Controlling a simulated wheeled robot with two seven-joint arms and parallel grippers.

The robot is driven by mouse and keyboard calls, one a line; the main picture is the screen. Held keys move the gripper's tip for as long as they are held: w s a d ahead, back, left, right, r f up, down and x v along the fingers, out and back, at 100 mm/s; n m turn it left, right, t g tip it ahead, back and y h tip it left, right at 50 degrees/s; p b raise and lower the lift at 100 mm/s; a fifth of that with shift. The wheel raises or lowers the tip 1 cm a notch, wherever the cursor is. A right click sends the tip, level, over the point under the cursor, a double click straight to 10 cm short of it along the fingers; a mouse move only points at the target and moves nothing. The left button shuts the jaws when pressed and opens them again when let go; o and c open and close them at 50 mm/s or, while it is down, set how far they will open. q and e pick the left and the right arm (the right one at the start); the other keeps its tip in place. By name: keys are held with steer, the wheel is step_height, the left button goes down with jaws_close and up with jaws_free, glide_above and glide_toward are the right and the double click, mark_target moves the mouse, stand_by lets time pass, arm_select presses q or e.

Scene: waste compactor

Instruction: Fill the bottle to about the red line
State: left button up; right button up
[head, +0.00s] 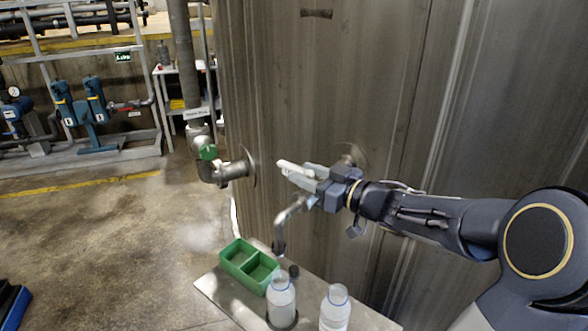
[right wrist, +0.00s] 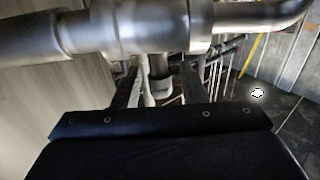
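A clear bottle (head: 281,303) with a blue neck ring stands under the bent metal tap spout (head: 279,238). A second, similar bottle (head: 335,311) stands to its right. I cannot make out a red line or a water level on either. My right gripper (head: 289,170) is at the tap, above the spout. In the right wrist view, its fingers (right wrist: 160,88) are apart, with a metal stem (right wrist: 160,70) showing between them under a thick pipe (right wrist: 140,32). I cannot tell whether they touch it. My left gripper is out of view.
A green two-part tray (head: 231,262) and a small dark cap (head: 294,271) are beside the bottles on a metal shelf (head: 215,290). A tall metal tank wall (head: 300,90) stands close behind. A pipe with a green valve (head: 208,152) juts out at left.

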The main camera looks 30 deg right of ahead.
mark_target(305, 174)
steer(key=shift+x, duration=1.75)
jaws_close()
